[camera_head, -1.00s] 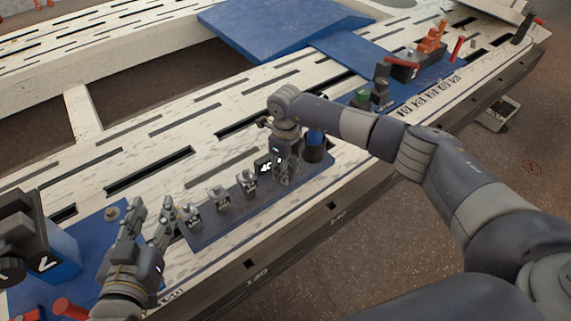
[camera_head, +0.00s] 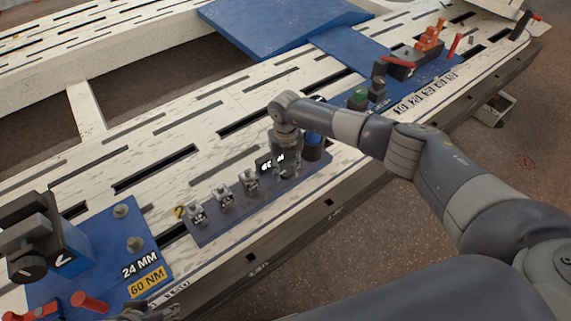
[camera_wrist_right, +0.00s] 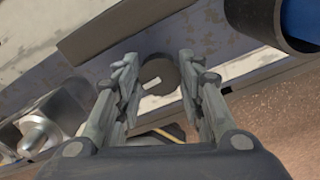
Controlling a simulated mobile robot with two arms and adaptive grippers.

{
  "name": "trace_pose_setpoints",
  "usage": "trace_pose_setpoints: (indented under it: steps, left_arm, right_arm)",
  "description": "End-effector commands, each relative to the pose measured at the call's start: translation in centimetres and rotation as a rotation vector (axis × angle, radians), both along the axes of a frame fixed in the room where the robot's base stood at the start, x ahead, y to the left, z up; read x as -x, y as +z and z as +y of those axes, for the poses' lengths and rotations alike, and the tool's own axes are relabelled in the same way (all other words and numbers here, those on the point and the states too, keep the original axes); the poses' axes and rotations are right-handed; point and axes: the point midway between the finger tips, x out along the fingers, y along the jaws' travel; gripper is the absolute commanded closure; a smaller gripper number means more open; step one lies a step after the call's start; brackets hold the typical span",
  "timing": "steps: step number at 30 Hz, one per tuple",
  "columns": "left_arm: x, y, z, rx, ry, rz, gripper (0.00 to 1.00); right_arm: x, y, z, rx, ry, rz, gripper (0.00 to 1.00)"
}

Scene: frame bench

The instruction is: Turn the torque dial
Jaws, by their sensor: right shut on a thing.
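The torque dial (camera_wrist_right: 159,72) is a dark round knob with a white mark. It sits between the two fingers of my right gripper (camera_head: 286,172) in the right wrist view, and the gripper is shut on it. In the head view my right gripper hides the dial. A small black display (camera_head: 270,163) with white digits, partly covered and hard to read, stands beside the gripper. Only a bit of my left gripper (camera_head: 148,313) shows at the bottom edge, so its fingers cannot be judged.
Several grey sockets (camera_head: 223,198) stand along the blue-grey rack (camera_head: 215,231). A dark holder with blue inside (camera_head: 314,150) is just right of the right gripper. A blue plate (camera_head: 100,240) at left carries labels reading 24 MM and 60 NM (camera_head: 147,283).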

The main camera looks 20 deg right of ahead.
Motion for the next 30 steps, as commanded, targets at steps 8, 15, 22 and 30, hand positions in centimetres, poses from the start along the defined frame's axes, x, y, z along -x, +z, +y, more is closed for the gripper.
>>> trace_pose_setpoints:
  steps: [8,15,22,30]
  left_arm:
    - [-0.03,0.57,-0.02,0.000,0.000,-0.001,0.60]
    - [-0.03,0.58,-0.03,0.000,0.000,-0.002,0.60]
    - [-0.04,0.58,-0.03,0.000,0.000,-0.002,0.60]
    - [-0.04,0.57,-0.04,0.001,0.000,-0.002,0.60]
  right_arm:
    - [-0.04,0.09,0.00,0.000,-0.068,-0.001,0.88]
    - [-0.06,0.04,0.00,0.000,-0.077,-0.002,0.88]
    - [-0.07,0.04,0.00,0.000,-0.076,-0.002,0.60]
    - [-0.04,0.03,-0.01,0.000,-0.076,-0.001,0.55]
